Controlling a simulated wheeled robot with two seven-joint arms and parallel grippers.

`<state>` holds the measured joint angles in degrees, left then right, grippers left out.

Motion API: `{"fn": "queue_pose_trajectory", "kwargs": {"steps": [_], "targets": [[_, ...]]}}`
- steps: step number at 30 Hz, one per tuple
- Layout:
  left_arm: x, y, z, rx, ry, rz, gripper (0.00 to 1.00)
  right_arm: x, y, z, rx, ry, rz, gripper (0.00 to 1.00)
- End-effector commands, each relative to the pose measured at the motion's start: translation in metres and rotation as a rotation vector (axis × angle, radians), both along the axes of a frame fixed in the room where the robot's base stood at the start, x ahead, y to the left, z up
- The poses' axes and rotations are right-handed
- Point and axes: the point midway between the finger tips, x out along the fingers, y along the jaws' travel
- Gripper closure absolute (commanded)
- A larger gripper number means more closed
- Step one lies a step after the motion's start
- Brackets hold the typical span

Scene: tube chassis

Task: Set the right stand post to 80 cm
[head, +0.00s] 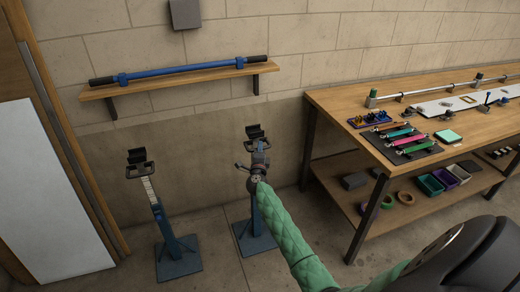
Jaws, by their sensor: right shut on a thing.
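The right stand post (254,212) rises from a square blue base (257,239) and carries a dark cradle (254,131) on top. My right gripper (259,159) is at the upper part of this post, just below the cradle, shut on it. My gripper and wrist hide most of the upper post, so its scale cannot be read. A small dark handle (241,168) sticks out to the left there. The left stand (158,212) shows a pale scale strip on its upper post and a similar cradle. My left gripper is not in view.
A wall shelf (180,80) holds a blue bar with black ends (182,69) behind the stands. A wooden workbench (340,102) with tools and trays stands at the right. A white panel (45,195) is at the left. Floor between the stands is clear.

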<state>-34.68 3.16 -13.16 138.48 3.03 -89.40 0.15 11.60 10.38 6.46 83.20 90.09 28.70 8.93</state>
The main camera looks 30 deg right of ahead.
Motion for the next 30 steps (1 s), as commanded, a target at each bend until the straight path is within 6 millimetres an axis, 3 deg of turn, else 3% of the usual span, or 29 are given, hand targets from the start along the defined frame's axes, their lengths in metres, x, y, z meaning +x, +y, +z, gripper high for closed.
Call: {"fn": "queue_pose_trajectory", "kwargs": {"steps": [8, 9, 12, 23, 30], "targets": [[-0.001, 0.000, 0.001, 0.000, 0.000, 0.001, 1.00, 0.001, 0.000, 0.006, -0.002, -0.006, 0.000, 1.00], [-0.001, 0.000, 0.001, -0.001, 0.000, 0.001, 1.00, 0.001, 0.000, 0.006, -0.002, -0.006, 0.000, 0.78], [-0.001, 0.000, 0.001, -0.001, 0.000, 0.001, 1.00, 0.001, 0.000, 0.005, -0.002, -0.006, 0.000, 0.64], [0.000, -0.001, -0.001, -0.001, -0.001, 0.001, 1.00, -0.004, 0.004, 0.001, 0.000, -0.004, 0.000, 0.64], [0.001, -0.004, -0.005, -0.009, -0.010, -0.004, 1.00, -0.032, 0.025, -0.006, 0.001, -0.003, 0.001, 0.64]]}}
